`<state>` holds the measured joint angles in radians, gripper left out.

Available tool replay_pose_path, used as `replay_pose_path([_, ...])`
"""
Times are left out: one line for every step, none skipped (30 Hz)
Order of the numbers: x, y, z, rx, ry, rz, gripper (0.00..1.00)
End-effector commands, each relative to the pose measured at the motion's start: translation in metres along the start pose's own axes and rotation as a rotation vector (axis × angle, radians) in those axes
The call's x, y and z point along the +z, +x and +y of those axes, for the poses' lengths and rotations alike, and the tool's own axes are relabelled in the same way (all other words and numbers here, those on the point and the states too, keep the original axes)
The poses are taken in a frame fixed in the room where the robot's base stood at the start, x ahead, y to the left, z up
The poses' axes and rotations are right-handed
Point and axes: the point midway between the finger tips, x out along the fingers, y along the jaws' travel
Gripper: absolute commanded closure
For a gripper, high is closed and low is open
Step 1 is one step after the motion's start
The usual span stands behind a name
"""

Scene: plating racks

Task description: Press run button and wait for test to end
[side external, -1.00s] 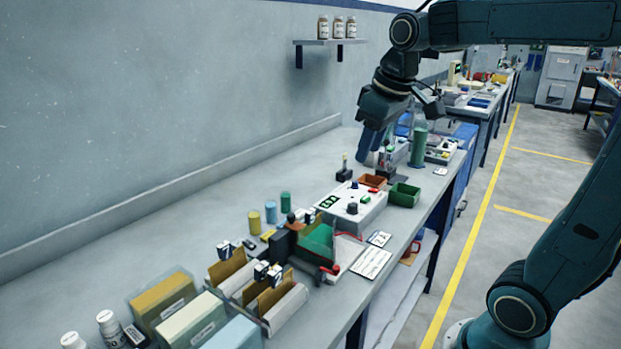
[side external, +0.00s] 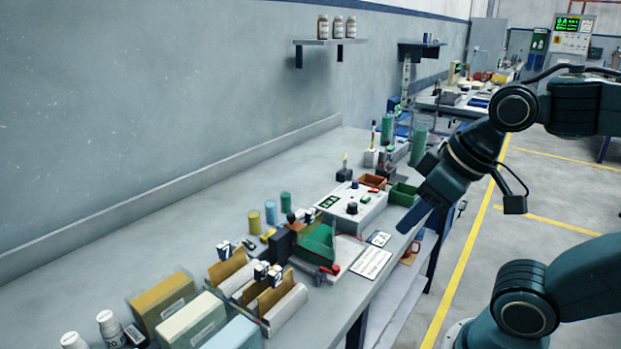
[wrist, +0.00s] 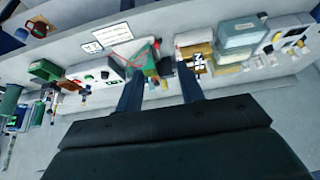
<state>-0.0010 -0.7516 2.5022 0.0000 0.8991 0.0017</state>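A white control box (side external: 370,212) with a lit green display (side external: 328,202) and a black knob (side external: 352,208) sits mid-bench. A small red part shows at its back edge; I cannot tell which part is the run button. The box also shows in the wrist view (wrist: 88,72). In front of the box a green wedge-shaped piece (side external: 318,240) stands on a white base with red leads. My gripper (side external: 405,228) hangs at the bench's front edge, right of the box and apart from it. In the wrist view its two fingers (wrist: 160,70) are spread with nothing between them.
A green bin (side external: 404,194) and an orange-brown bin (side external: 372,181) stand behind the box. Two printed cards (side external: 371,262) lie at the front edge. Card-filled trays (side external: 275,298) and boxes (side external: 163,302) fill the near bench.

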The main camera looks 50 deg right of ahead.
Motion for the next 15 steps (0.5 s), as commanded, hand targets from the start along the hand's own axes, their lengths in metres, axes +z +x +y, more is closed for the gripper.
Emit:
replay_pose_path([-0.0002, -0.0001, 0.0000, 0.000, 0.000, 0.000, 0.62])
replay_pose_path([-0.0002, -0.0001, 0.0000, 0.000, 0.000, 0.000, 0.62])
replay_pose_path([-0.0003, -0.0001, 0.0001, 0.000, 0.000, 0.000, 0.66])
replay_pose_path([-0.0004, -0.0001, 0.0001, 0.000, 0.000, 0.000, 0.72])
replay_pose_path([-0.0004, -0.0001, 0.0001, 0.000, -0.001, 0.000, 0.78])
replay_pose_path([-0.0004, -0.0002, 0.0001, 0.000, -0.001, 0.000, 0.85])
replay_pose_path([-0.0004, -0.0002, 0.0001, 0.000, -0.001, 0.000, 0.91])
replay_pose_path([-0.0005, -0.0002, 0.0001, 0.000, -0.001, 0.000, 0.97])
replay_pose_path([-0.0005, -0.0002, 0.0001, 0.000, -0.001, 0.000, 1.00])
replay_pose_path([-0.0005, -0.0002, 0.0001, 0.000, -0.001, 0.000, 1.00])
replay_pose_path([-0.0005, -0.0002, 0.0001, 0.000, -0.001, 0.000, 1.00])
replay_pose_path([-0.0006, -0.0002, 0.0001, 0.000, -0.001, 0.000, 1.00])
replay_pose_path([-0.0006, -0.0002, 0.0002, 0.000, -0.001, 0.000, 1.00])
replay_pose_path([-0.0006, -0.0002, 0.0002, 0.000, -0.001, 0.000, 1.00])
replay_pose_path([-0.0006, -0.0002, 0.0002, 0.000, -0.001, 0.000, 1.00])
